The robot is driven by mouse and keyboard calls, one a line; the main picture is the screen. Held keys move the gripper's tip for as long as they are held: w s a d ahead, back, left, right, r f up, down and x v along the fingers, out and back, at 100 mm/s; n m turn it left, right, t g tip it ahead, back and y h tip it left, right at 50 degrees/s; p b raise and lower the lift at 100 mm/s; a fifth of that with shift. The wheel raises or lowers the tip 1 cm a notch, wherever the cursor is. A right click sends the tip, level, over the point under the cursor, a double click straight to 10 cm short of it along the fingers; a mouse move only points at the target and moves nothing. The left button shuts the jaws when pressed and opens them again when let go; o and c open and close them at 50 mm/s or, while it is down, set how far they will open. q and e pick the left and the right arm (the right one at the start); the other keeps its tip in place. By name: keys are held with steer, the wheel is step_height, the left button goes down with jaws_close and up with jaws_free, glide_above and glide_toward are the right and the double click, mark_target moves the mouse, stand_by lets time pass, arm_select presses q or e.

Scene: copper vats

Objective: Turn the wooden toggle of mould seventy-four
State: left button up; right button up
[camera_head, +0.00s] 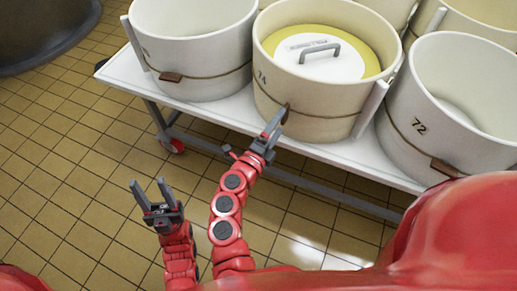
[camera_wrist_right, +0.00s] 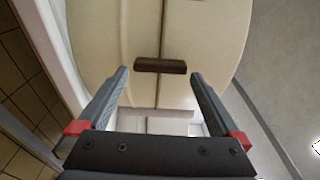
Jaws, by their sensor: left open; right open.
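Mould seventy-four (camera_head: 262,92) is a cream round tub marked 74, with a brown band around its side. Its wooden toggle (camera_head: 287,112) stands upright across the band on the front wall. In the right wrist view the dark brown toggle (camera_wrist_right: 160,65) lies across the band, just beyond the fingertips and centred between them. My right gripper (camera_head: 277,122) is at the front of the mould, open; in its wrist view the gripper (camera_wrist_right: 159,76) has nothing between its fingers. My left gripper (camera_head: 148,185) is open and empty, low over the tiled floor.
A white mould (camera_head: 192,60) stands to the left and mould 72 (camera_head: 452,100) to the right, their toggles along their bands. All stand on a white wheeled trolley (camera_head: 225,108). A white lid with a grey handle (camera_head: 320,50) sits inside mould seventy-four. Tiled floor lies open at left.

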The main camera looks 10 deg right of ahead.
steer(key=p+v, duration=0.1)
steer(key=v, duration=1.3)
steer(key=shift+s+a, duration=0.25)
steer(key=shift+s, duration=0.05)
